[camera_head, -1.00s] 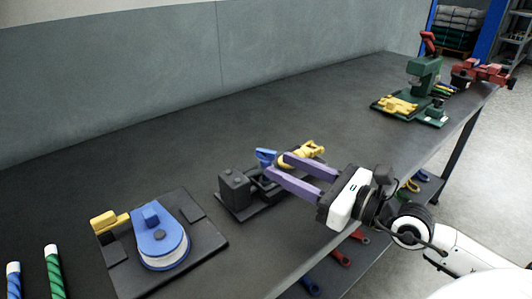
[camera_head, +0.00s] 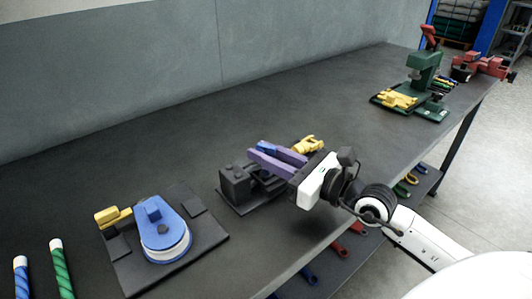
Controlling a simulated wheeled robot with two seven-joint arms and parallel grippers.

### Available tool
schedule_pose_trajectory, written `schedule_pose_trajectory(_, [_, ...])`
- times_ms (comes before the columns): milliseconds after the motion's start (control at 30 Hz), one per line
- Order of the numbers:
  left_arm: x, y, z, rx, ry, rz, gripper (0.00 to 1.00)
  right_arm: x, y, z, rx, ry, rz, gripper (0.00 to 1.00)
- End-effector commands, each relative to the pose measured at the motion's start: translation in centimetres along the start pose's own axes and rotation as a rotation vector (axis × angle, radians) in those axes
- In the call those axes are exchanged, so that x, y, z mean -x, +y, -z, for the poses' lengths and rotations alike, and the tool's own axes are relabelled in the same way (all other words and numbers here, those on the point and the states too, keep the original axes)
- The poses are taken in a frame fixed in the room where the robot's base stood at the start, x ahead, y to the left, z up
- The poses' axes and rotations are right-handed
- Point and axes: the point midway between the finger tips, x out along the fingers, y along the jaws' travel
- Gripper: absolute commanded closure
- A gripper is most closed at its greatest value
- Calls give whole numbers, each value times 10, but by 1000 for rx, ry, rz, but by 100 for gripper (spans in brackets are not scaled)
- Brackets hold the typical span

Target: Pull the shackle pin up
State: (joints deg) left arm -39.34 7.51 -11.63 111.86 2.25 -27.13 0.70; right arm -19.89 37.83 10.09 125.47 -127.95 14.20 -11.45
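My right gripper (camera_head: 262,151) has purple fingers and reaches in from the right over a dark fixture (camera_head: 237,185) on the bench. Its fingers are close together on a small blue piece (camera_head: 266,146), which looks like the shackle pin's head. The lower part of the pin is hidden behind the fingers. A yellow piece (camera_head: 308,145), perhaps the shackle, shows just behind and to the right of the fingers. My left gripper is not in view.
A blue pulley-like block (camera_head: 160,222) with a yellow handle sits on a dark plate at the front left. Blue and green striped rods stand at far left. A green press (camera_head: 425,72) and red vise (camera_head: 485,67) stand at the far right. The middle bench (camera_head: 150,150) is clear.

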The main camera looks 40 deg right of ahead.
Motion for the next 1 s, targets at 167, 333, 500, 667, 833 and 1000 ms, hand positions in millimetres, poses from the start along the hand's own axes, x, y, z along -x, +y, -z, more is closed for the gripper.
schedule_pose_trajectory(167, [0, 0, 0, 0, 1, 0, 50, 0, 0, 0, 0, 0, 0, 100])
schedule_pose_trajectory(333, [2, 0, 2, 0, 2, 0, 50, 0, 0, -3, -1, 0, 0, 100])
schedule_pose_trajectory(500, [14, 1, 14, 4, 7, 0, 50, 0, 0, -23, -3, -2, 2, 100])
schedule_pose_trajectory(667, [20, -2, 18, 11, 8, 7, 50, 0, 0, -37, -3, -1, 0, 100])
schedule_pose_trajectory(833, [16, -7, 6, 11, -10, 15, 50, 0, 0, -36, 0, -5, 0, 100])
schedule_pose_trajectory(1000, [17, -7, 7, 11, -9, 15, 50, 0, 0, -38, 1, -8, 1, 69])
